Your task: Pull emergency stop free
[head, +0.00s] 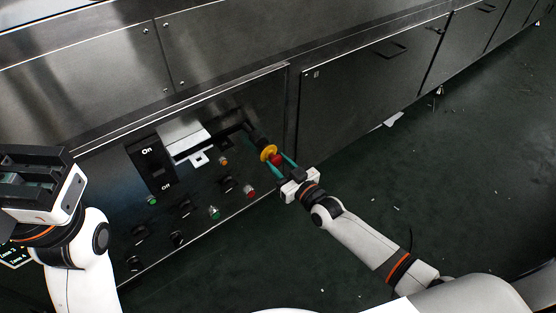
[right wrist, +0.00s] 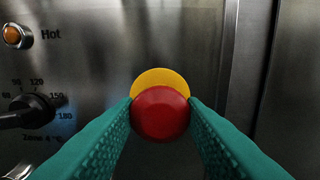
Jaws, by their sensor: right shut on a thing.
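The emergency stop is a red mushroom button (head: 277,159) on a yellow collar (head: 268,152), on the dark control panel in the head view. In the right wrist view the red button (right wrist: 160,113) fills the middle, with the yellow collar (right wrist: 160,82) showing above and behind it. My right gripper (head: 281,164) has its teal fingers on both sides of the red button, shut on it. My left gripper (head: 35,180) is at the left edge of the head view, away from the panel; its fingers are dark and their gap is unclear.
A knob with a temperature scale (right wrist: 32,110) and an orange "Hot" lamp (right wrist: 14,35) are left of the button. Green floor (head: 470,170) lies open at right.

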